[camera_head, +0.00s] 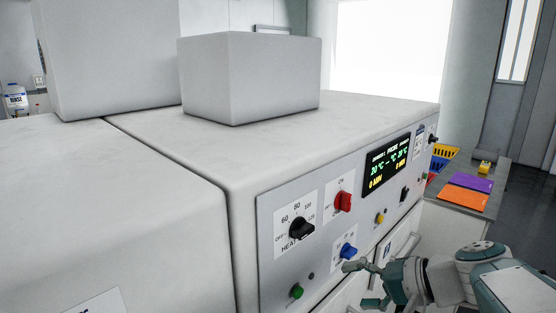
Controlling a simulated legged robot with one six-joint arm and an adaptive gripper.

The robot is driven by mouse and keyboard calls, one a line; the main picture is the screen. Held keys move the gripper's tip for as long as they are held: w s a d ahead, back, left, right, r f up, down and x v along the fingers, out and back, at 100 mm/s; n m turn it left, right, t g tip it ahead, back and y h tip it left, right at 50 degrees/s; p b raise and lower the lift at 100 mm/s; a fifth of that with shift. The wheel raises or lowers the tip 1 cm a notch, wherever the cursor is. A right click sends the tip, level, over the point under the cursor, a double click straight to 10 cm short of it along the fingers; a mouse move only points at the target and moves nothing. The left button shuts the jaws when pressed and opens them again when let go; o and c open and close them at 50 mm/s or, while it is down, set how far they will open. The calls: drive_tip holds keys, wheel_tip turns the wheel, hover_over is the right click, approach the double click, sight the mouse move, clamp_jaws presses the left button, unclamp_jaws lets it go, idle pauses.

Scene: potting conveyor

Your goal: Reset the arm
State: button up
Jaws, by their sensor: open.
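My gripper (364,284) is at the lower right, at the end of my teal and grey arm. Its fingers are apart and nothing shows between them. It is in front of the lower part of the machine's control panel (275,225), close below the blue knob (348,251) in the picture. I cannot tell whether it touches the panel. My arm reaches in from the lower right corner.
The large white machine (370,115) fills the middle, with a black knob (301,229), a red knob (343,201) and a lit display (390,162). A grey side table (453,196) holds a yellow basket (444,151), purple and orange sheets. Dark floor (525,200) is open at right.

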drive_tip(key=s+d+f+n+h, duration=0.1)
drive_tip(key=s+f+n+h, duration=0.5)
drive_tip(key=s+h, duration=0.4)
drive_tip(key=shift+s+d+g, duration=0.3)
drive_tip(key=shift+s+d, duration=0.05)
drive_tip(key=shift+s, duration=0.75)
drive_tip(key=shift+f, duration=0.1)
idle(0.6)
